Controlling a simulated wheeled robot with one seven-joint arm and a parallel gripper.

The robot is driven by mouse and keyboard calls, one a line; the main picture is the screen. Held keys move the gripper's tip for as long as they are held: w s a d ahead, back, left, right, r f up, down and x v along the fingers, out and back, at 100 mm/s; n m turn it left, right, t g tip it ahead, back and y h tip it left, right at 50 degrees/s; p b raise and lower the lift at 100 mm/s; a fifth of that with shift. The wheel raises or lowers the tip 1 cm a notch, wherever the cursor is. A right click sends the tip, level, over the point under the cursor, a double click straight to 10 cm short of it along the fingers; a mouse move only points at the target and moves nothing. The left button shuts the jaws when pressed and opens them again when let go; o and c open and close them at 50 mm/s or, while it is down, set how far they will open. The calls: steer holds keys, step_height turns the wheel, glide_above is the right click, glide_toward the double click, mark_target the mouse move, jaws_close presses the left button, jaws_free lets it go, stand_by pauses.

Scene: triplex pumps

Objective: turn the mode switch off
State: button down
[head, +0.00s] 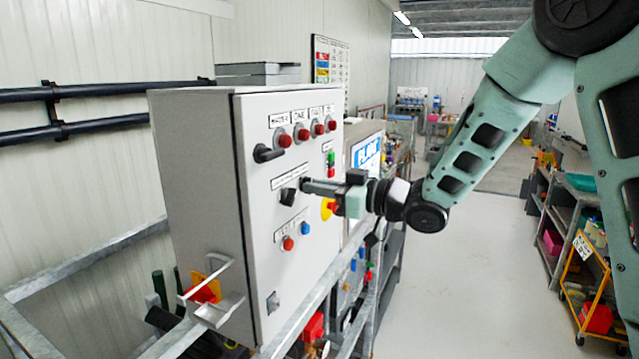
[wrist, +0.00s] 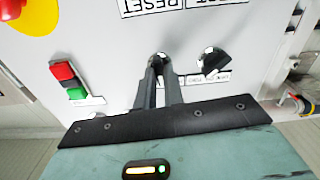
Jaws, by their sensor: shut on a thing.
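The grey control cabinet (head: 262,225) carries two dark rotary switches side by side under a long label strip. The left switch (head: 287,196) stands clear of my gripper; it also shows in the wrist view (wrist: 213,62), right of the fingers, with its knob slanted. My gripper (head: 305,186) is at the panel just right of it. In the wrist view my gripper (wrist: 159,68) has its two fingers closed together on a small dark switch knob (wrist: 159,57). The fingers mostly hide this knob, and its angle cannot be told. I cannot read which switch is labelled mode.
A red-and-green button pair (head: 331,163) sits above my gripper. A yellow-and-red stop button (head: 327,208) is close beside my gripper. Red lamps (head: 302,133) and a black handle (head: 268,153) are higher up. The floor (head: 480,270) right of the cabinet is clear.

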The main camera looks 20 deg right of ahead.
steer(key=shift+m, duration=0.6)
steer(key=c, duration=1.5)
jaws_free()
steer(key=shift+d, duration=0.1)
steer(key=b+v, duration=0.5)
steer(key=v, duration=1.2)
steer(key=shift+s+r, duration=0.1)
steer(key=shift+s, duration=0.05)
